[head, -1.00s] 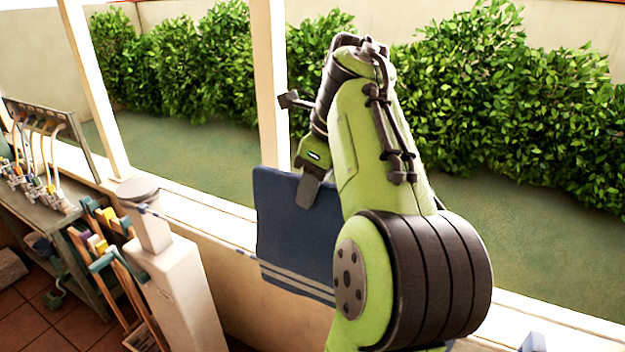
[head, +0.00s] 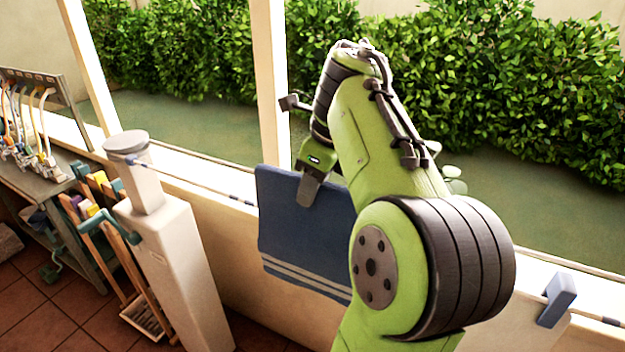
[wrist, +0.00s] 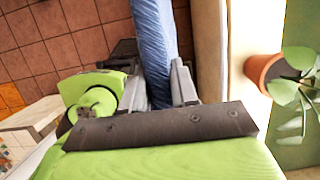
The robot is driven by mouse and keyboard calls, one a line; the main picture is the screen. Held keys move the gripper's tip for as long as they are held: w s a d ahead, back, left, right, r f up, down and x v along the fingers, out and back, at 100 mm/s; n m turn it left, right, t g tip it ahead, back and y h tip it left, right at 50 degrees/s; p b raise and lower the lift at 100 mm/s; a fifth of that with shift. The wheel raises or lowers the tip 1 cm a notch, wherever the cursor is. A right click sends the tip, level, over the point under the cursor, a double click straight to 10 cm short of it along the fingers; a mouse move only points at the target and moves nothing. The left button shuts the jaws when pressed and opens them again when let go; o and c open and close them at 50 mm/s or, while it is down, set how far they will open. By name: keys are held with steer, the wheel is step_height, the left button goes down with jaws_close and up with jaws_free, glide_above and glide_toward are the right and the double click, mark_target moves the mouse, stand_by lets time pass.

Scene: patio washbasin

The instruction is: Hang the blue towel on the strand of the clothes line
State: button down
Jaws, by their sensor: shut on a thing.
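The blue towel (head: 300,235), with pale stripes near its bottom edge, hangs down from my gripper (head: 309,188) in the head view. My gripper is shut on its top edge. In the wrist view the towel (wrist: 154,40) runs away as a blue strip between the fingers (wrist: 160,88). The strand of the clothes line (head: 205,186) runs from the pale post at the left to the towel's left edge. The strand shows again at the far right. Its middle is hidden by the towel and my arm, and I cannot tell whether the towel touches it.
The pale post (head: 170,245) stands left of the towel. A blue-grey piece (head: 557,300) sits on the line at the right. A wooden rack with tools (head: 105,240) and a bench (head: 40,185) are at the left. A potted plant (wrist: 265,72) is right in the wrist view.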

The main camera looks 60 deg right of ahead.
mark_target(313, 226)
step_height(313, 226, down, 10)
steer(key=b, duration=0.6)
steer(key=shift+r+b, duration=0.2)
steer(key=shift+b, duration=0.15)
steer(key=c, duration=0.8)
jaws_free()
steer(key=shift+r, duration=0.1)
step_height(313, 226, up, 9)
steer(key=p, duration=1)
steer(key=shift+r, duration=0.15)
steer(key=shift+f, duration=0.2)
